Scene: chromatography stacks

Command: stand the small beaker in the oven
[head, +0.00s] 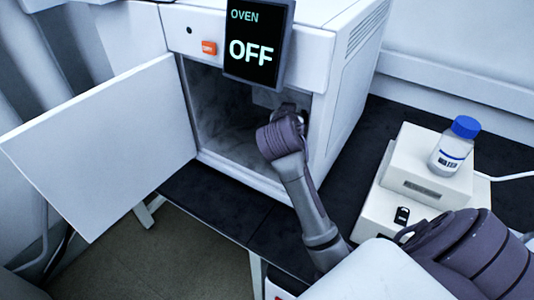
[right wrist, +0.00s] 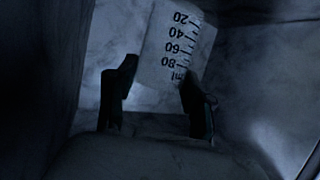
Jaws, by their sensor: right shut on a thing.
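The oven (head: 345,95) stands on the dark bench with its door (head: 110,145) swung wide open to the left. Its display reads OFF. My right arm reaches into the oven opening, and its gripper is mostly hidden there behind my wrist in the head view. In the right wrist view my right gripper (right wrist: 157,95) is shut on the small beaker (right wrist: 172,50), whose printed scale with 20, 40, 60 and 80 ml appears upside down. The beaker is inside the dim chamber; I cannot tell whether it touches the floor. My left gripper is not in view.
A blue-capped bottle (head: 452,147) stands on a white box-shaped instrument (head: 420,178) on the bench right of the oven. The open door fills the space left of the opening. The oven's side walls are close to my right wrist.

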